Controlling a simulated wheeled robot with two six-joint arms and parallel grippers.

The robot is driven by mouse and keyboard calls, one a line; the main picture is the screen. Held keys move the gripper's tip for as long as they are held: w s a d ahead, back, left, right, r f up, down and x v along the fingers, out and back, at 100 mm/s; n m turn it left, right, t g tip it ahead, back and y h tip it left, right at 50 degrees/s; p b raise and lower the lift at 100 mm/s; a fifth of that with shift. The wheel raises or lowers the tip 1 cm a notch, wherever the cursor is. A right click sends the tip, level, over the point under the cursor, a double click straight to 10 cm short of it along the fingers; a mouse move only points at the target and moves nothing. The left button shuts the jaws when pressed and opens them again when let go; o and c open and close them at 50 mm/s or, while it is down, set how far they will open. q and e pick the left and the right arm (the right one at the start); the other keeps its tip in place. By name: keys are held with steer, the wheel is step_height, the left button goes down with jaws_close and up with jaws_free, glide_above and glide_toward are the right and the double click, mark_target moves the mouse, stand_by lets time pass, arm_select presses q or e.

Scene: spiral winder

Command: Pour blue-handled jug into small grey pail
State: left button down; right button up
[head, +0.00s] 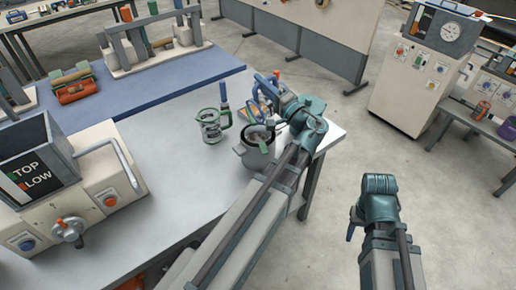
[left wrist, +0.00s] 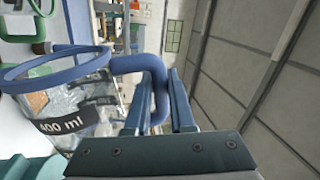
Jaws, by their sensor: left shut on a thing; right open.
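The blue-handled jug (left wrist: 75,112) is clear, with a blue rim and a "400 ml" mark. My left gripper (left wrist: 160,95) is shut on its blue handle. In the wrist view the room lies sideways against the jug, so the jug looks strongly tilted. In the head view the left gripper (head: 275,93) is over the table corner, above and behind the small grey pail (head: 250,158), and partly hides the jug. The pail stands upright on the table. I cannot tell what is in it or whether anything is flowing. My right gripper (head: 354,222) is open and empty, away from the table.
A green-handled clear jug (head: 211,126) stands left of the pail, with a blue upright thing (head: 224,92) behind it. The grey tabletop (head: 175,180) between is clear.

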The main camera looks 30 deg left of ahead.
mark_target(276, 81)
stand_by(0.3)
arm_select(q)
steer(key=w+m, duration=0.1)
steer(key=w+d+m, duration=0.1)
steer(key=w+m, duration=0.1)
steer(key=w+d+m+t, duration=0.1)
steer(key=shift+w+f+m+h, duration=0.2)
steer(key=shift+w+m+h, duration=0.1)
steer(key=shift+m, duration=0.1)
steer(key=w+m, duration=0.1)
steer(key=w+d+r+m+t+p, duration=0.1)
steer(key=m, duration=0.1)
steer(key=w+m, duration=0.1)
steer(key=shift+w+d+r+m+h, duration=0.2)
steer(key=shift+w+d+m+h, duration=0.1)
steer(key=shift+w+h, duration=0.1)
steer(key=shift+f, duration=0.1)
steer(key=w+m, duration=0.1)
steer(key=m, duration=0.2)
steer(key=w+d+m+t+h, duration=0.1)
steer(key=m, duration=0.1)
steer(key=shift+w+f, duration=0.35)
steer(key=shift+f, duration=0.05)
